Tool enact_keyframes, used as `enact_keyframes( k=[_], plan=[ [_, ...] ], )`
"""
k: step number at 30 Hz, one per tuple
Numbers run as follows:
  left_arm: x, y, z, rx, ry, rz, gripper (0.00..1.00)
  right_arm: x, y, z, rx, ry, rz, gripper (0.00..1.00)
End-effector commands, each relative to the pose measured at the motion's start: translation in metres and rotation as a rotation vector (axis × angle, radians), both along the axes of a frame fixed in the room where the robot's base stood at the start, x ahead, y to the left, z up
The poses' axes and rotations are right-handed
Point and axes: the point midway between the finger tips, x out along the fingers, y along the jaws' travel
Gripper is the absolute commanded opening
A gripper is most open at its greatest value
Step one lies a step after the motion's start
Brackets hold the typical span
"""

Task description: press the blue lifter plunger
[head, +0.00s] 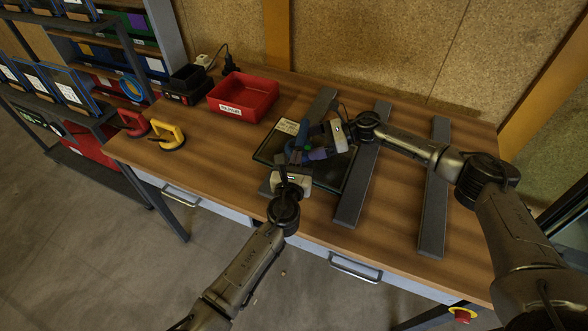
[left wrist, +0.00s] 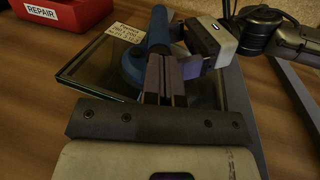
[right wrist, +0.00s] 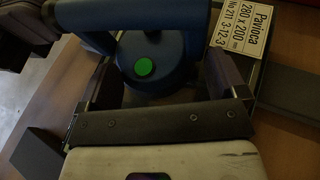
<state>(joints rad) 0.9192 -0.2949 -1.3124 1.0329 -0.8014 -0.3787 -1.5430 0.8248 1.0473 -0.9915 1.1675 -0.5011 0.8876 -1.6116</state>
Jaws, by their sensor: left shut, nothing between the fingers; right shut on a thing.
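The blue lifter (head: 303,133) sits on the dark glass pane (head: 330,178), whose paper label (right wrist: 279,28) is beside it. In the right wrist view the lifter's blue round body (right wrist: 165,50) carries a round green button (right wrist: 144,67), and its blue handle bar runs to the left. My right gripper (head: 316,152) is shut on the lifter, one finger on each side of it. My left gripper (head: 284,165) is shut and empty, its fingertips close beside the lifter. In the left wrist view these fingers (left wrist: 165,80) overlap the lifter; I cannot tell whether they touch.
The pane lies over dark support bars (head: 360,185) on the wooden table. A red REPAIR bin (head: 243,97), a black box (head: 187,82), a yellow lifter (head: 168,135) and a red lifter (head: 133,122) stand at left. The table's front left is clear.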

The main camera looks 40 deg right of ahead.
Motion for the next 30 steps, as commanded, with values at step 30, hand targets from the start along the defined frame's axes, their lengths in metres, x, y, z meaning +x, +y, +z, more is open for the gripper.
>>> enact_keyframes(
  k=[30],
  plan=[
    [-0.068,0.078,-0.005,0.000,0.001,-0.001,0.00,-0.001,0.006,-0.002,0.004,0.004,0.016,0.76]
  ],
)
